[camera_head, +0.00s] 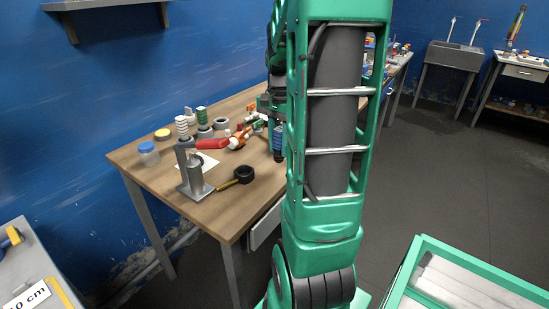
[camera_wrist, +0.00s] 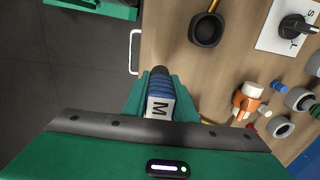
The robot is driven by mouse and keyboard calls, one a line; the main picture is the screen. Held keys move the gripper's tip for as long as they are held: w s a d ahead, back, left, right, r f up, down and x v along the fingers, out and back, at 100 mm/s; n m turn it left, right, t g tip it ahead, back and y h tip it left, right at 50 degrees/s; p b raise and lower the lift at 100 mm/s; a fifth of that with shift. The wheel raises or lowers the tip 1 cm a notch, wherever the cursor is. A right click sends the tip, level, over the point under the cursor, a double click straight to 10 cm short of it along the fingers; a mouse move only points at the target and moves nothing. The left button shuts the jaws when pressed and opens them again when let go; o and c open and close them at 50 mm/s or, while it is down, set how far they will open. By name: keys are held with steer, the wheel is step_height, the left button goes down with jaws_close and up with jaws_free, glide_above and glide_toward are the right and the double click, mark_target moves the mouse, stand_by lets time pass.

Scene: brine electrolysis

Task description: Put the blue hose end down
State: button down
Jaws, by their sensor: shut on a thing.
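The blue hose end (camera_wrist: 160,84) is ribbed blue with a dark tip and a pale patch marked "M". In the wrist view it sits between the two green fingers of my gripper (camera_wrist: 160,96), which are shut on it. Its tip points away from my gripper over the wooden table (camera_wrist: 175,45), close to the table's edge. In the head view the blue hose end (camera_head: 278,143) shows just left of my arm, below my gripper (camera_head: 277,118), which is partly hidden by the arm. I cannot tell whether the hose end touches the table.
A black cup with a yellowish handle (camera_wrist: 205,30) lies on the table. An orange and white fitting (camera_wrist: 247,101) and several grey rings (camera_wrist: 280,127) lie to the right. A grey stand (camera_head: 195,178) and blue-lidded jar (camera_head: 148,153) are at the table's left. Bare wood lies around the cup.

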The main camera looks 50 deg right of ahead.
mark_target(279, 155)
steer(key=shift+w+d+f, duration=0.2)
steer(key=shift+d+f, duration=0.2)
steer(key=shift+d, duration=0.05)
steer(key=shift+f, duration=1.9)
steer(key=c, duration=1.5)
jaws_free()
steer(key=shift+f, duration=0.15)
steer(key=shift+o, duration=0.2)
